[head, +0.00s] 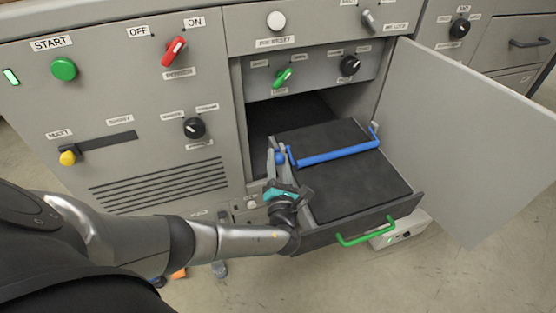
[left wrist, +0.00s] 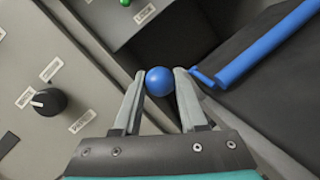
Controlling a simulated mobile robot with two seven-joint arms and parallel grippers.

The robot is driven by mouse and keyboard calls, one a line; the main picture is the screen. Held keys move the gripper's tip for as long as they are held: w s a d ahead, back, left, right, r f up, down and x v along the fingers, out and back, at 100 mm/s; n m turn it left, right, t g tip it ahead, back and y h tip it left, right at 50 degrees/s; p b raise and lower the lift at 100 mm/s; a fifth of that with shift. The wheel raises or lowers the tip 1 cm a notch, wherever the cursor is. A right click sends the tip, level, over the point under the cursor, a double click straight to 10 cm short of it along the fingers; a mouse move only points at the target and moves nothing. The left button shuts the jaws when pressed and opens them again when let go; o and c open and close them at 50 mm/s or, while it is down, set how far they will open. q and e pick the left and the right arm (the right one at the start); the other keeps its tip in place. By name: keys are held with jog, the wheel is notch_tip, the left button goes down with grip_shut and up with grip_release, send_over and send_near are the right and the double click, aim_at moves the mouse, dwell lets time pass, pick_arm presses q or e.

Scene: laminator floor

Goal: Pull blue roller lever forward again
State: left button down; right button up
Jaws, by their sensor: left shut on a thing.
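The blue roller lever's round knob (left wrist: 160,81) sits between the two fingertips of my left gripper (left wrist: 157,86) in the left wrist view, with a finger against each side. In the head view the left gripper (head: 279,160) is at the left side of the pulled-out drawer, and the blue knob (head: 281,158) shows between its fingers. The lever's stem is hidden. A blue bar (head: 335,153) lies across the dark drawer bed, right of the gripper; its end also shows in the left wrist view (left wrist: 265,45). My right gripper is not in view.
The drawer (head: 362,187) with a green handle (head: 379,231) sticks out of the open bay. A large grey door (head: 462,140) stands open on the right. The cabinet's left panel has a black knob (head: 194,128) and vent slots (head: 145,185) close to my arm.

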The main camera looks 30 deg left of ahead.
pick_arm(q)
jog(key=shift+w+d+r, duration=0.1)
jog(key=shift+w+d, duration=0.05)
jog(key=shift+d, duration=0.1)
jog(key=c, duration=0.7)
grip_release()
jog(key=shift+o, duration=1.2)
jog(key=shift+a, duration=0.15)
jog(key=shift+s, duration=0.3)
jog(key=p+v, duration=0.3)
jog(key=v, duration=1.2)
jog(key=shift+p, duration=0.35)
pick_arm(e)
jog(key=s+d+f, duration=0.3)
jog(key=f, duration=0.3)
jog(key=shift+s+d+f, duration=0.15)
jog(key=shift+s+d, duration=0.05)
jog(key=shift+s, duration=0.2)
pick_arm(q)
jog(key=shift+w, duration=0.2)
